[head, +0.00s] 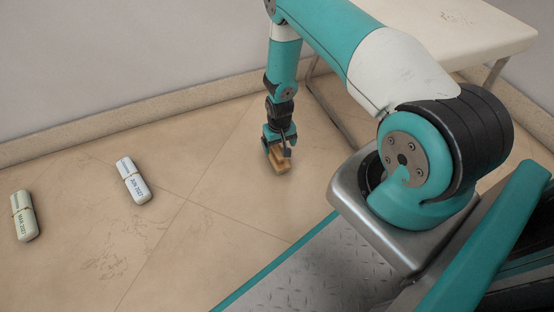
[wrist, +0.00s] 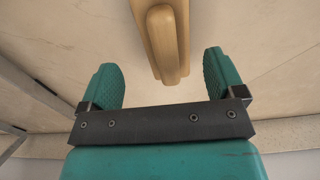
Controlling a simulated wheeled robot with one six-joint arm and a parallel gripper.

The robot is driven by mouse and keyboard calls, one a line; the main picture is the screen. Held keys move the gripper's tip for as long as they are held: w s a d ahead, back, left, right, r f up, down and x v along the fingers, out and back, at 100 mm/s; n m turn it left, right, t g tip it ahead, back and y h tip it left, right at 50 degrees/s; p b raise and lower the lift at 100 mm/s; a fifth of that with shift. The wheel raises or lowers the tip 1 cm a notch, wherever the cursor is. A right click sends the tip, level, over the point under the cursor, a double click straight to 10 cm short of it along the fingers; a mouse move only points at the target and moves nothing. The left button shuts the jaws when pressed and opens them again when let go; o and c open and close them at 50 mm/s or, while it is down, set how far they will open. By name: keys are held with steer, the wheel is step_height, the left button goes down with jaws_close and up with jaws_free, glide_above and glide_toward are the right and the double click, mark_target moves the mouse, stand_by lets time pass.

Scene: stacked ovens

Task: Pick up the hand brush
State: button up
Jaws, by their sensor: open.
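The hand brush (head: 281,162) is a tan, wooden-looking piece on the tiled floor, partly hidden by my gripper in the head view. In the wrist view, the brush (wrist: 163,35) extends from the top edge down to a rounded end that reaches between the tops of the two fingers. My gripper (wrist: 165,78) is open and empty. One teal finger is on each side of the brush's line, with visible gaps between. In the head view, my gripper (head: 279,140) points down right at the brush. I cannot tell the exact height between them.
A wall runs behind. The floor between the packages and my gripper is clear.

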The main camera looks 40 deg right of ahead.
mark_target(277, 149)
steer(key=f+b, duration=0.4)
steer(key=f, duration=0.1)
steer(key=shift+w+a+f, duration=0.1)
steer(key=shift+a+f, duration=0.05)
steer(key=shift+a, duration=0.2)
steer(key=c, duration=1.1)
step_height(277, 149, up, 20)
steer(key=p, duration=1.1)
steer(key=shift+c, duration=0.2)
